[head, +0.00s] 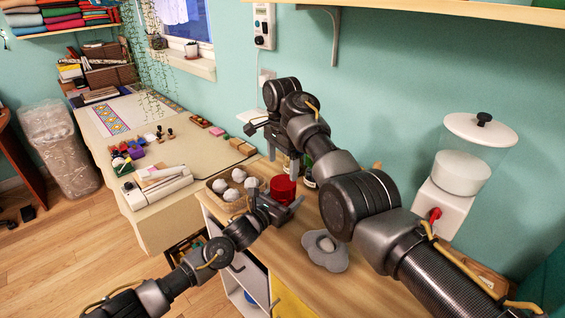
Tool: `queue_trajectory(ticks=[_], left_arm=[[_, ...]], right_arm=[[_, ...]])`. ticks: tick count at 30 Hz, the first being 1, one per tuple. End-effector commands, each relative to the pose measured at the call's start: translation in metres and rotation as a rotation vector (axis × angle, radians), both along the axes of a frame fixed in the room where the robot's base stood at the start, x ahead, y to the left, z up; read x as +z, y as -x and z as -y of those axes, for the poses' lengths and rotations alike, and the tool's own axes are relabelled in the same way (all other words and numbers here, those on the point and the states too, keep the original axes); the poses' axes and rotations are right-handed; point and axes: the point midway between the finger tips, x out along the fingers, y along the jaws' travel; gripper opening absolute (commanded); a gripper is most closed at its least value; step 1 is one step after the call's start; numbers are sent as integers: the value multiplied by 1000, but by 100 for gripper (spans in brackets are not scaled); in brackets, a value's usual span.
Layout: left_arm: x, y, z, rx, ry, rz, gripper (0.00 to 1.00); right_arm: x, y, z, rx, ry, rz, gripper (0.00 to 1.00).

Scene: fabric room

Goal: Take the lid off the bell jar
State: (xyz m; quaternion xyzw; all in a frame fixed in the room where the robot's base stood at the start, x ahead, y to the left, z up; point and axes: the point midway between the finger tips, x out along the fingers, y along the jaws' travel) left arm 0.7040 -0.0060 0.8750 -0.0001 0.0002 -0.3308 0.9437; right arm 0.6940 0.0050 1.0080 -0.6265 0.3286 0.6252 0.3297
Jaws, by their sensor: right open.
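A red cylindrical thing (283,186), perhaps part of the bell jar, stands on the wooden counter; a lid cannot be made out for certain. My left gripper (281,208) is right at its near side, low over the counter; whether its fingers touch or grip it is unclear. My right arm hides part of the counter there. A clear vessel with a white lid and black knob (482,122) stands at the right.
A basket with white balls (216,186) sits left of the grippers. A grey wavy-edged dish (325,252) lies in front of my right arm. A dark bottle (309,176) stands close behind. A shelf (420,10) overhangs the wall. The wooden counter (290,262) is bare near its front edge.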

Motion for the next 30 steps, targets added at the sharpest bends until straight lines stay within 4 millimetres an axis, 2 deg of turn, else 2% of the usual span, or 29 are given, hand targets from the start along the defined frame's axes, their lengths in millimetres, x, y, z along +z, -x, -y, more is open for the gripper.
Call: queue_trajectory(ticks=[6,12,18,23,26,30], left_arm=[[1,0,0,0,1,2,10],[1,0,0,0,1,2,10],[1,0,0,0,1,2,10],[1,0,0,0,1,2,10],[1,0,0,0,1,2,10],[1,0,0,0,1,2,10]], right_arm=[[4,1,-1,-511,-2,3,86],[5,1,0,-838,-2,2,86],[5,2,0,-980,-1,0,86],[4,2,0,-999,-2,0,86],[-1,1,1,-999,0,-2,86],[-20,2,1,-997,1,-3,86]])
